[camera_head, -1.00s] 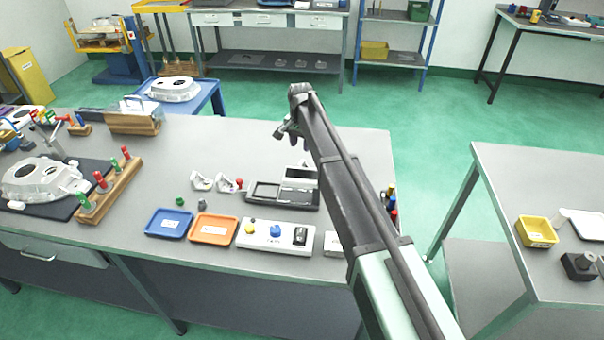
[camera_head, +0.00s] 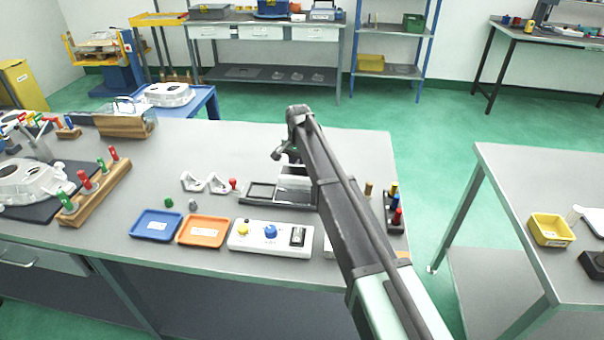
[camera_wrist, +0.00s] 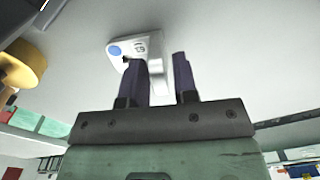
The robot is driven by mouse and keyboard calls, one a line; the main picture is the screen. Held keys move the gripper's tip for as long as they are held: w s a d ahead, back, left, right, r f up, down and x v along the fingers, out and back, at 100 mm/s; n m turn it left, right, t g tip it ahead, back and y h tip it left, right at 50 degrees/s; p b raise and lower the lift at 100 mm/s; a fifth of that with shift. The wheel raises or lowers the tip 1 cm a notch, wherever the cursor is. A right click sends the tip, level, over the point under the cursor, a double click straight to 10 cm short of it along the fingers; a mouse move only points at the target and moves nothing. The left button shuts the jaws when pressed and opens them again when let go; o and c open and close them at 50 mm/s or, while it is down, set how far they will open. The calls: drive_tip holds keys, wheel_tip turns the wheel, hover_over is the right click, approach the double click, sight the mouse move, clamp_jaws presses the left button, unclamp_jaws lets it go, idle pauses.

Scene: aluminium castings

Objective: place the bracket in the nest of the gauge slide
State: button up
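My gripper (camera_wrist: 168,75) shows large in the wrist view, its two dark fingers closed about a white angled bracket (camera_wrist: 140,45). The bracket carries a blue round spot and dark lettering, and part of it is hidden behind the fingers. In the head view my gripper (camera_head: 281,152) is above the bench, behind the gauge slide; I cannot make out the bracket there.
In front are a blue tray (camera_head: 156,226), an orange tray (camera_head: 203,231) and a white control box (camera_head: 270,238). A dark rack with coloured handles (camera_head: 394,213) stands right of my arm. The bench behind the slide is clear.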

clamp_jaws()
wheel_tip(320, 180, up, 20)
drive_tip(key=p, duration=2)
